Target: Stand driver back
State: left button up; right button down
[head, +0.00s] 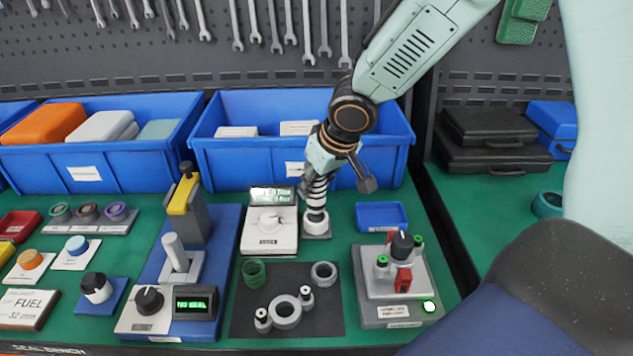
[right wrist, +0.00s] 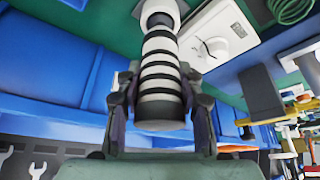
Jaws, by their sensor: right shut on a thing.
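The driver (head: 318,192) has a black-and-white ringed handle and stands close to upright in the head view, with its lower end at a white collar on a small grey stand (head: 316,228). I cannot tell how deep it sits in the collar. My right gripper (head: 326,165) is shut on the driver's upper handle, from above. In the right wrist view the ringed driver (right wrist: 162,70) runs between the two fingers of the gripper (right wrist: 160,112), its far end toward the green bench. My left gripper is not in view.
A white device with a display (head: 270,222) stands just left of the stand. A small blue tray (head: 381,216) lies to its right. A dark mat (head: 325,325) with rings and a grey fixture (head: 398,310) are in front. Large blue bins (head: 230,165) line the back.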

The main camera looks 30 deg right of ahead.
dwell(0.7)
jog(key=c, duration=0.8)
grip_release()
jog(key=shift+f, duration=0.1)
notch_tip(320, 180, up, 9)
jog(key=p, duration=0.7)
jog(key=shift+r+p, duration=0.2)
jog(key=shift+p, duration=0.2)
jog(key=shift+f, duration=0.1)
